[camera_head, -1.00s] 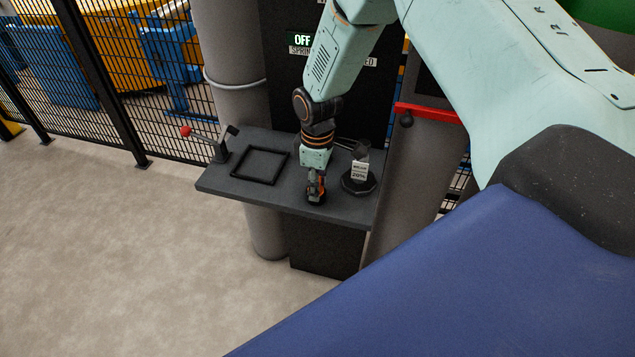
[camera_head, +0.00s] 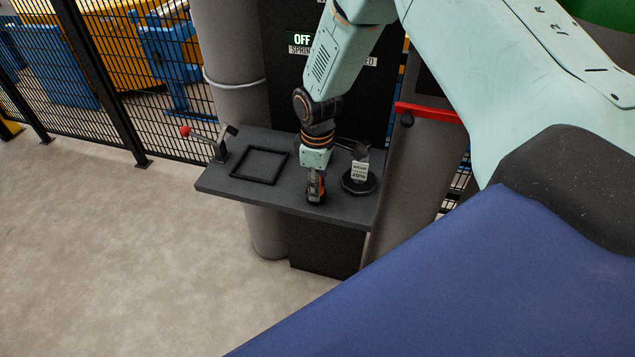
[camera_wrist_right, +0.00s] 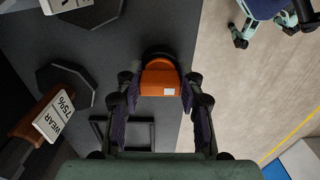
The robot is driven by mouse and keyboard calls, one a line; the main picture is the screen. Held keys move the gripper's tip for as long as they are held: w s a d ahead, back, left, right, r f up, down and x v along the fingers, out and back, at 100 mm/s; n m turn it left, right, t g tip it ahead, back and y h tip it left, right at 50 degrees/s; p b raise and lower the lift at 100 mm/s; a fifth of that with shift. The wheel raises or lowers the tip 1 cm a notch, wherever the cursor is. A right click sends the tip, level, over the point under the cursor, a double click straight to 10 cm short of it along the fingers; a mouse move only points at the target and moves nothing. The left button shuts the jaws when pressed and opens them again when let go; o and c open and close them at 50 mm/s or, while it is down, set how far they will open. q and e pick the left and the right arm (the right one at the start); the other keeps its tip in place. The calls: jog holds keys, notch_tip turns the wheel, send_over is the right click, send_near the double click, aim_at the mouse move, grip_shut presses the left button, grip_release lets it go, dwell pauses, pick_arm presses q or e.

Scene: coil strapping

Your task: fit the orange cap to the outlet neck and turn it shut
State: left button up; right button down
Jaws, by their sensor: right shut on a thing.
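My right gripper (camera_head: 315,186) points down at the front edge of the dark grey bench. A round black part (camera_wrist_right: 158,52) lies just beyond the piece; whether the two are joined is unclear. The piece looks like a block rather than a round cap, and I cannot make out an outlet neck. My left gripper is not in view.
A mesh fence (camera_head: 100,95) stands left; the floor in front is clear.

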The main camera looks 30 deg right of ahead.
jog(key=shift+r+p, duration=0.55)
jog(key=shift+r, duration=0.1)
dwell(0.3)
jog(key=c, duration=1.4)
grip_release()
jog(key=shift+f, duration=0.1)
jog(key=shift+c, duration=0.2)
grip_shut()
jog(key=shift+r+p, duration=1.95)
jog(key=shift+r, duration=0.35)
jog(key=shift+f, duration=0.15)
